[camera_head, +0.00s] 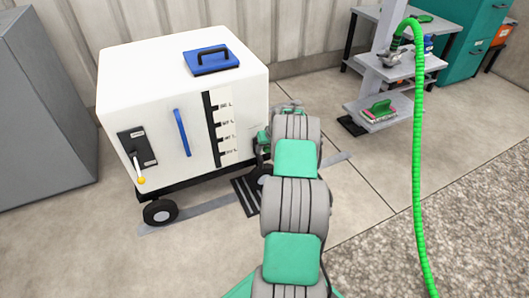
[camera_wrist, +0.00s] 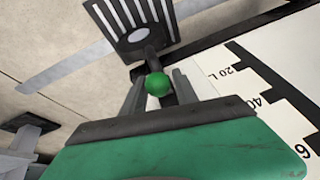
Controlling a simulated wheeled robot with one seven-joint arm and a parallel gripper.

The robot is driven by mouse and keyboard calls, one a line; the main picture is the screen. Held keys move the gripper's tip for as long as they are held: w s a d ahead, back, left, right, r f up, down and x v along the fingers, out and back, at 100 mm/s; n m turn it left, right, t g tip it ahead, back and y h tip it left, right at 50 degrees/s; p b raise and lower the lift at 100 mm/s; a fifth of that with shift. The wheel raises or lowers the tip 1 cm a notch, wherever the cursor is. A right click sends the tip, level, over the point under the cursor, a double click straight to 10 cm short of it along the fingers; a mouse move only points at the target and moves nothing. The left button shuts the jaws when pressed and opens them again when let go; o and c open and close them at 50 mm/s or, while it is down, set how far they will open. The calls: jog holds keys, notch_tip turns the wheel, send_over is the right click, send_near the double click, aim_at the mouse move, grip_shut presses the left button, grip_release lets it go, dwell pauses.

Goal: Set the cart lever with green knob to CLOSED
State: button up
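The white cart (camera_head: 120,90) stands left of my arm in the head view. The green knob (camera_wrist: 157,84) shows in the wrist view, on a short dark lever (camera_wrist: 152,60) by the cart's lower edge. My gripper (camera_wrist: 158,88) is open, with one grey finger on each side of the knob and small gaps visible. I cannot tell how deep the knob sits between the fingers. In the head view my arm hides most of the gripper and the green-knob lever. No CLOSED marking is readable in either view.
Another lever with a yellow knob (camera_head: 141,180) is on the cart's front, near a blue handle (camera_head: 182,132). A green hose (camera_head: 418,150) hangs at right beside a grey stand (camera_head: 375,85). A grey cabinet (camera_head: 45,110) is at left.

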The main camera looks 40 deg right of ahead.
grip_shut()
dwell(0.4)
dwell(1.1)
